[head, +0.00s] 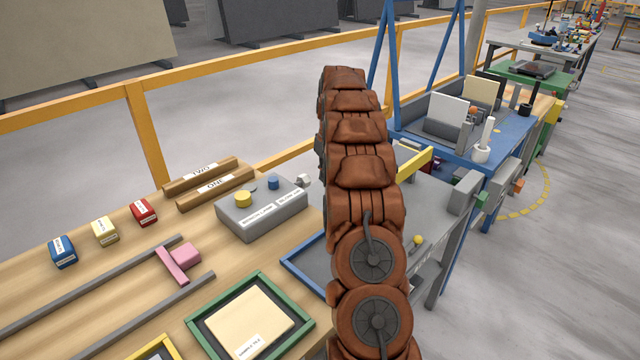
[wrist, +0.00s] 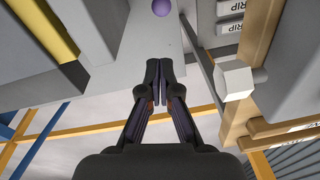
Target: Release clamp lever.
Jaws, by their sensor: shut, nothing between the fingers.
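My gripper (wrist: 161,98) shows in the wrist view with its two dark fingertips together and nothing between them. In the head view it is hidden behind my brown arm. No part is labelled as the clamp lever, and I cannot tell which one it is. A thin grey bar (wrist: 196,45) slants just right of the fingertips in the wrist view, apart from them. A white block (wrist: 235,80) sits near its lower end, beside a grey box. A purple ball (wrist: 162,7) lies beyond the fingertips at the top edge. A yellow ball knob (head: 417,240) shows right of my arm.
The grey control box (head: 262,214) with yellow and blue buttons stands on the wooden bench, near two labelled wooden bars (head: 200,175). A yellow bar (head: 414,164) lies right of my arm. A blue frame (head: 386,65) rises behind. The floor at right is clear.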

